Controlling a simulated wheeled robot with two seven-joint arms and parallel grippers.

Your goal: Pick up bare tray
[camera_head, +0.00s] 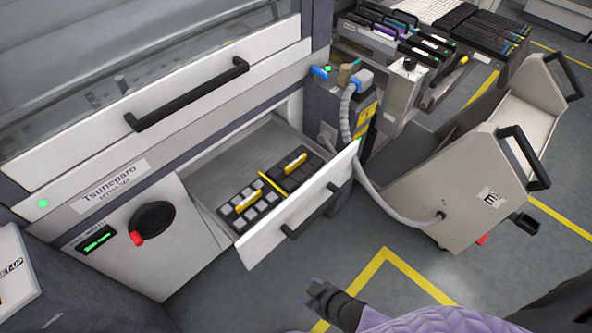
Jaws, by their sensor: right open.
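An open drawer (298,209) in the white machine holds two dark trays side by side. The left tray (233,217) carries several light grey blocks and has a yellow handle. The right tray (293,177) shows only dark cells and a yellow handle, and looks bare. A yellow strip (272,187) lies between the two trays. My right gripper (314,291) is open and empty over the floor, in front of and below the drawer, well apart from both trays. My left gripper is not in view.
The drawer's black handle (311,213) sticks out from its front. A grey hose (365,185) runs from the machine to a trolley (467,190) at the right. A feeder rack (410,60) stands behind. The yellow-marked floor (400,285) before the drawer is clear.

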